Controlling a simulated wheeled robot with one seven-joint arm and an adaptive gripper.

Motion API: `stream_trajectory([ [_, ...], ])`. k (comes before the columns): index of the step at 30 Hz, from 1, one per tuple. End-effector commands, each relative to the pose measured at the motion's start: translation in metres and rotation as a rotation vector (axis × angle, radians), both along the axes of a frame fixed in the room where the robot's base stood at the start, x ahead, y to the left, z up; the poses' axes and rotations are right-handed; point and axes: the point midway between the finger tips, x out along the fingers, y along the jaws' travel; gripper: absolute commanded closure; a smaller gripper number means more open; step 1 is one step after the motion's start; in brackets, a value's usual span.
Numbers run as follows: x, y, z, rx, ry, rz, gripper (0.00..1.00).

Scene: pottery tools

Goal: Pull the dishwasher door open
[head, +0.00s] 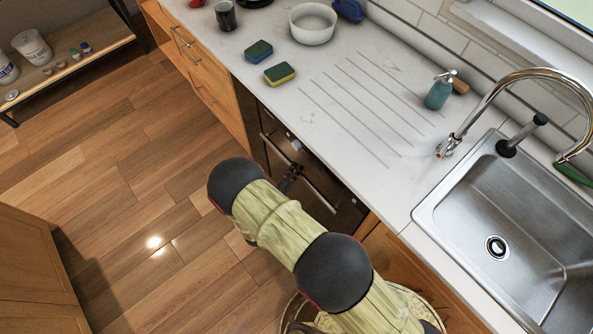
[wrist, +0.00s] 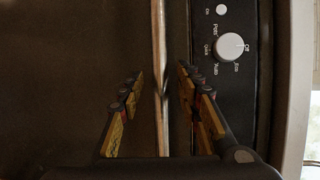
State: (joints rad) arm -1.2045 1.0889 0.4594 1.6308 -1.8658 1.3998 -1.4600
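The dishwasher door (head: 345,209) is a dark panel under the counter, and it looks shut. Its long silver handle bar (head: 319,198) runs along its upper part. In the wrist view the handle (wrist: 158,60) stands upright in the picture, between the two fingers of my gripper (wrist: 159,82). The fingers are open, with a visible gap on each side of the bar. The dark control panel with a white knob (wrist: 229,46) lies right of the fingers.
The white counter (head: 225,50) overhangs the door and holds two sponges (head: 279,73), a white bowl (head: 312,23) and a soap bottle (head: 439,91). A steel sink (head: 510,215) is at right. Wooden floor (head: 130,180) is clear before the door; a cabinet (head: 35,270) stands lower left.

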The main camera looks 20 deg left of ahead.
Motion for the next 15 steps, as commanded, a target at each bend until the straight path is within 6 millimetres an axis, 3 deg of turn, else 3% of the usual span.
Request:
stream_trajectory([
  [6, 0.017, -0.002, -0.003, 0.002, 0.0, -0.001, 0.66],
  [15, 0.018, -0.001, -0.003, 0.002, 0.0, -0.001, 0.67],
])
